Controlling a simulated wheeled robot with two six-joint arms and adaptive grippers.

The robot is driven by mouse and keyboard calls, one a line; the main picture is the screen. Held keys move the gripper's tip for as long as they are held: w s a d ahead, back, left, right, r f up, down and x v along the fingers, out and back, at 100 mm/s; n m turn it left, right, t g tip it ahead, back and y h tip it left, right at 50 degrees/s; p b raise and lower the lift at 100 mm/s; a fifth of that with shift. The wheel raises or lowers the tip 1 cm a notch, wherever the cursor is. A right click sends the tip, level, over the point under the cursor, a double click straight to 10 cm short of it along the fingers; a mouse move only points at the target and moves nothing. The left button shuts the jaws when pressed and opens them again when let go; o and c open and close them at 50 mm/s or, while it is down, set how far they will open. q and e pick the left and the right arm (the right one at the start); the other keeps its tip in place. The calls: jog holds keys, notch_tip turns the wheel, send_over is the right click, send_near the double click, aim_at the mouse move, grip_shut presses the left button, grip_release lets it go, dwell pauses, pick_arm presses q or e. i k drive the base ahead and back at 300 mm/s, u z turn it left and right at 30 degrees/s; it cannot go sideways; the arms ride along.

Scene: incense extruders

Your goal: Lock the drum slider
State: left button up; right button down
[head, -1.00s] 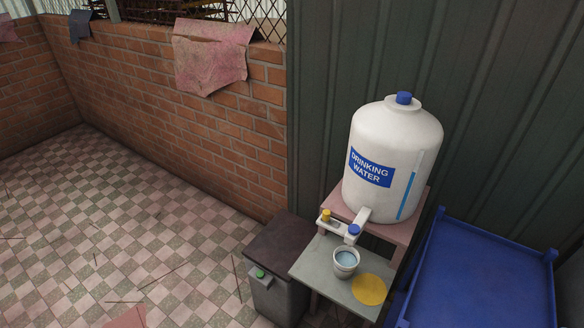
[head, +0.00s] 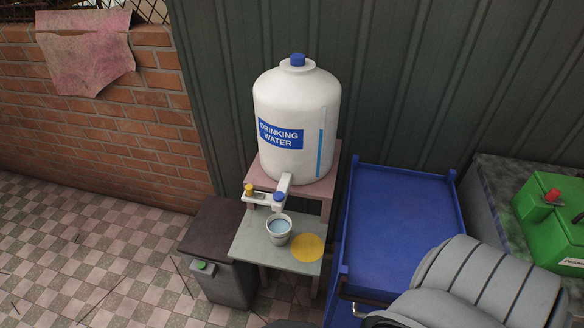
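The white drum (head: 325,110), labelled "DRINKING WATER" and capped in blue, stands upright on a pinkish stand (head: 334,190). Its white spout (head: 286,182) points down towards the front and carries a blue knob (head: 279,197). A yellow knob (head: 249,189) sits at the left end of a short light bar (head: 262,200) beside the spout; this looks like the slider. A cup of water (head: 277,238) stands under the spout on a lower grey shelf (head: 252,250). Neither of my grippers can be made out in the head view.
A round yellow disc (head: 307,247) lies on the shelf beside the cup. A blue cart (head: 398,225) is close on the right, with a green box (head: 545,235) beyond. Tiled floor (head: 90,250) is open on the left.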

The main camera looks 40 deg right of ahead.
aim_at(249, 192)
jog(key=z, duration=1.25)
jog(key=k, duration=1.3)
jog(key=z, duration=0.7)
jog(key=i, duration=1.6)
jog(key=u, duration=0.8)
